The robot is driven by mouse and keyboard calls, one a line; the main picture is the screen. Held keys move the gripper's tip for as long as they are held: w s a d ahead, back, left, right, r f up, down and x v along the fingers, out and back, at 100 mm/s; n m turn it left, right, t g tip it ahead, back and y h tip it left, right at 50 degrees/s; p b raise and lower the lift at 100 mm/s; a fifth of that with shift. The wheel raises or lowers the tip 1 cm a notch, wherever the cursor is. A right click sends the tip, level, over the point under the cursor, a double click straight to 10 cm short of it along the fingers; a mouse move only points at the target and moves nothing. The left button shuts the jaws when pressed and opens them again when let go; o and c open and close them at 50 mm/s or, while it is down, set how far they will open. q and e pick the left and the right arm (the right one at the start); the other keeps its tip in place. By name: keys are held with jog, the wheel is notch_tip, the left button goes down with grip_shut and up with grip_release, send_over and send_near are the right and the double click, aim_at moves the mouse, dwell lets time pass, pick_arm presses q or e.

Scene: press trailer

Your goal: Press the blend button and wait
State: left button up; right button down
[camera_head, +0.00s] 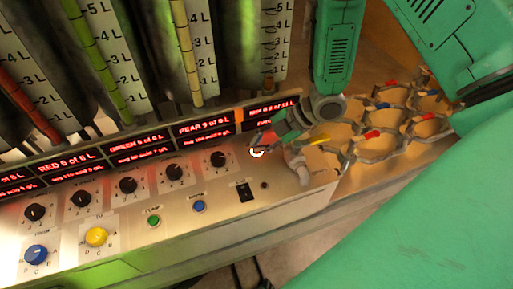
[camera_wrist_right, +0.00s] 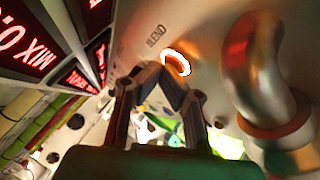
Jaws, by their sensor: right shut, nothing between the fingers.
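The blend button (camera_head: 257,152) is a bright, white-lit ring at the right end of the metal control panel (camera_head: 225,188). In the right wrist view the glowing ring (camera_wrist_right: 175,62) sits beside the printed word BLEND. My right gripper (camera_head: 264,141) is shut and empty, with its fingertips right by the button. In the right wrist view its fingers (camera_wrist_right: 160,76) come together just short of the ring in the picture. I cannot tell whether they touch it. My left gripper is in neither view.
A bent metal pipe (camera_wrist_right: 258,75) stands close to the right of the fingers. A row of red-lettered displays (camera_head: 140,148) and dark knobs (camera_head: 128,185) lies left of the button. A honeycomb rack (camera_head: 395,115) is at the right. Graduated tubes (camera_head: 185,50) stand behind.

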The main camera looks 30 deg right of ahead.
jog(key=shift+a+r+p, duration=0.1)
jog(key=shift+r+p, duration=0.3)
jog(key=shift+r, duration=0.25)
notch_tip(320, 180, up, 5)
jog(key=p, duration=0.4)
jog(key=shift+p, duration=0.3)
notch_tip(320, 180, up, 10)
jog(key=p, duration=0.3)
jog(key=shift+p, duration=0.35)
